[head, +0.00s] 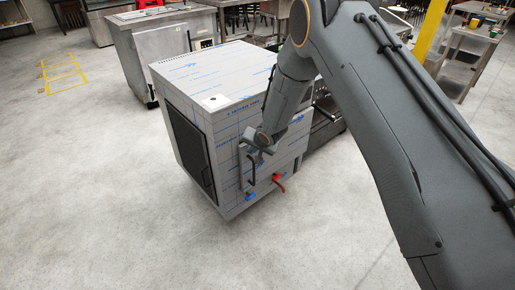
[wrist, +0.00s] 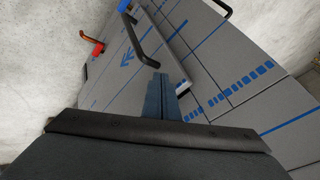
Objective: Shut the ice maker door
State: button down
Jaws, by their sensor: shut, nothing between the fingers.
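The ice maker (head: 225,78) is a boxy metal cabinet wrapped in blue-printed film. Its left face bears a dark framed panel (head: 190,150). Its right-hand face has a black bar handle (head: 251,171) beside a narrow upright strip. The handle also shows in the wrist view (wrist: 147,42), beside a pale raised strip (wrist: 176,68). I cannot tell how far the door stands open. My gripper (head: 262,148) is shut and empty, close to the handle's upper end. In the wrist view its fingers (wrist: 158,84) point at that end; contact is unclear.
A red-handled valve (head: 279,180) and a blue fitting (head: 250,196) sit low on the same face. A steel counter (head: 150,50) stands behind to the left, and a dark unit (head: 325,120) stands close on the right. The concrete floor (head: 90,190) in front and left is clear.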

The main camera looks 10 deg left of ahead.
jog(key=s+f+v, duration=0.1)
jog(key=s+v, duration=0.1)
jog(key=v, duration=0.9)
jog(key=shift+s, duration=0.25)
jog(key=shift+d+r, duration=0.15)
jog(key=shift+d, duration=0.05)
jog(key=s+d+r+g+h, duration=0.1)
jog(key=s+d+r, duration=0.2)
jog(key=d, duration=0.4)
jog(key=s+d+r+h, duration=0.2)
jog(key=s+d+r, duration=0.2)
jog(key=d, duration=0.4)
jog(key=s+d+r+g+h, duration=0.1)
jog(key=s+d+r, duration=0.2)
jog(key=d, duration=0.4)
jog(key=s+d+r+g, duration=0.1)
jog(key=s+d+r, duration=0.1)
jog(key=s, duration=0.4)
jog(key=s+d+r+n+g, duration=0.1)
jog(key=s+d, duration=0.3)
jog(key=s, duration=0.3)
jog(key=s+d+r+g, duration=0.1)
jog(key=s+d+r, duration=0.1)
jog(key=s, duration=0.4)
jog(key=shift+s+d+r+n+g+h, duration=0.15)
jog(key=shift+d+r+n+g+h, duration=0.2)
jog(key=shift+d, duration=0.45)
